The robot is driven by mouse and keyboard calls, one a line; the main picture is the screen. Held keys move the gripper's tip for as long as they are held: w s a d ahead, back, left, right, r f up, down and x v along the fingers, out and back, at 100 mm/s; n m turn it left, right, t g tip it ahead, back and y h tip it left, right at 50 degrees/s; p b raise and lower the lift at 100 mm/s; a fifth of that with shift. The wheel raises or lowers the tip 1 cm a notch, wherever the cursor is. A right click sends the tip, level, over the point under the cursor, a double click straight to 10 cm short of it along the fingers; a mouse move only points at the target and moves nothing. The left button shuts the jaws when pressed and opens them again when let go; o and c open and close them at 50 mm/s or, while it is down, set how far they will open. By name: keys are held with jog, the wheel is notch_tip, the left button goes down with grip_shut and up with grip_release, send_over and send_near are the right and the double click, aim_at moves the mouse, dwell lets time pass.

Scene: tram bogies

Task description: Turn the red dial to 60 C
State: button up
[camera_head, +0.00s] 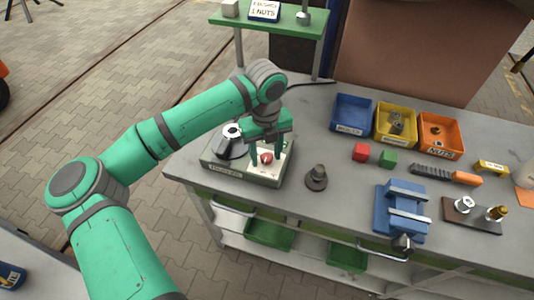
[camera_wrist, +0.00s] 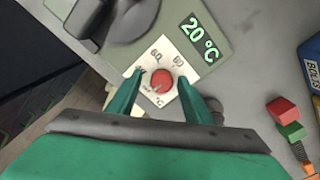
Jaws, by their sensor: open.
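The red dial (camera_wrist: 161,80) sits on a white scale plate (camera_wrist: 155,55) with the marks 60 and 80 legible. The display (camera_wrist: 200,40) beside it reads 20 °C. In the head view the dial (camera_head: 266,157) is on the grey-green heater box (camera_head: 245,178) at the bench's left end. My gripper (camera_wrist: 168,88) is open, with one green finger on each side of the dial. I cannot tell whether the fingers touch it. In the head view my gripper (camera_head: 266,150) is over the box, pointing down at the dial.
A dark cone-shaped part (camera_head: 230,145) stands on the box, left of the dial. A dark fitting (camera_head: 317,177) stands on the bench to the right. Bins (camera_head: 352,114), red and green blocks (camera_head: 361,152) and a blue vise (camera_head: 402,210) lie further right. A green shelf (camera_head: 270,20) rises behind.

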jog(key=shift+d, duration=0.1)
jog(key=c, duration=1.1)
jog(key=shift+o, duration=0.2)
jog(key=shift+m, duration=0.5)
jog(key=m, duration=0.4)
jog(key=shift+w+m, duration=0.1)
jog(key=shift+m, duration=0.2)
jog(key=m, duration=0.5)
jog(key=shift+m, duration=0.3)
jog(key=m, duration=0.2)
jog(key=shift+m, duration=0.3)
jog(key=m, duration=0.3)
jog(key=shift+m, duration=0.4)
jog(key=m, duration=0.6)
jog(key=shift+m, duration=0.3)
